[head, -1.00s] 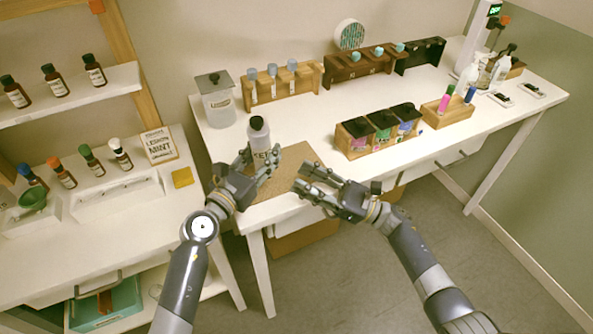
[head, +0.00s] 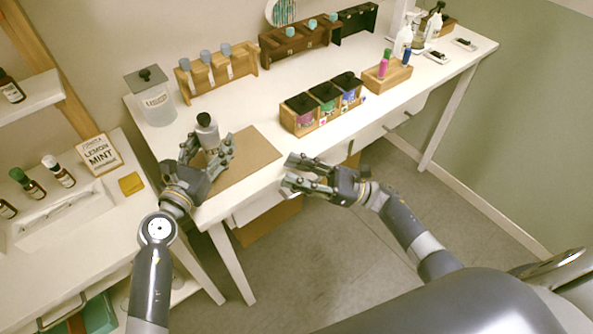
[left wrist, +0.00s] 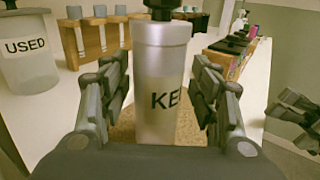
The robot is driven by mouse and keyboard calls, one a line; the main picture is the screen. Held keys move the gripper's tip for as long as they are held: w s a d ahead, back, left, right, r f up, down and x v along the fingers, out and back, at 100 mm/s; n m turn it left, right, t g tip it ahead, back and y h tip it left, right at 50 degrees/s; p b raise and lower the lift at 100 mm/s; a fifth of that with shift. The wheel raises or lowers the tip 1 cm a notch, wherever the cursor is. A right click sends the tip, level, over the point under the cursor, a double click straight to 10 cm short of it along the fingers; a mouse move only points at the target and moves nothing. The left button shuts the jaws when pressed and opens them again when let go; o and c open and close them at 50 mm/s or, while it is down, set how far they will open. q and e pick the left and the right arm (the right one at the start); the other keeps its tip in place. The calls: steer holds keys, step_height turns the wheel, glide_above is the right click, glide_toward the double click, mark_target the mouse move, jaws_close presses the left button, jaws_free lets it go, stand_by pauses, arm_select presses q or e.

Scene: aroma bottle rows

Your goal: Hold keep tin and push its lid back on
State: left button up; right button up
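The keep tin (head: 208,135) is a silver cylinder with a black knob on top, upright at the left of the work table. In the left wrist view the tin (left wrist: 158,100) shows part of a "KE" label. Its lid (left wrist: 161,27) is on top; I cannot tell whether it is fully seated. My left gripper (head: 207,152) is open around the tin, with one finger on each side and narrow gaps in the left wrist view. My right gripper (head: 288,173) is open and empty, to the right of the tin near the table's front edge.
A brown mat (head: 243,165) lies beside the tin. Wooden racks (head: 217,73) line the back, and a box of jars (head: 322,105) stands to the right. A lower shelf unit (head: 85,215) with bottles is at left.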

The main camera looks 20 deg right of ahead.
arm_select(q)
steer(key=v, duration=1.2)
steer(key=shift+d, duration=0.1)
stand_by(0.4)
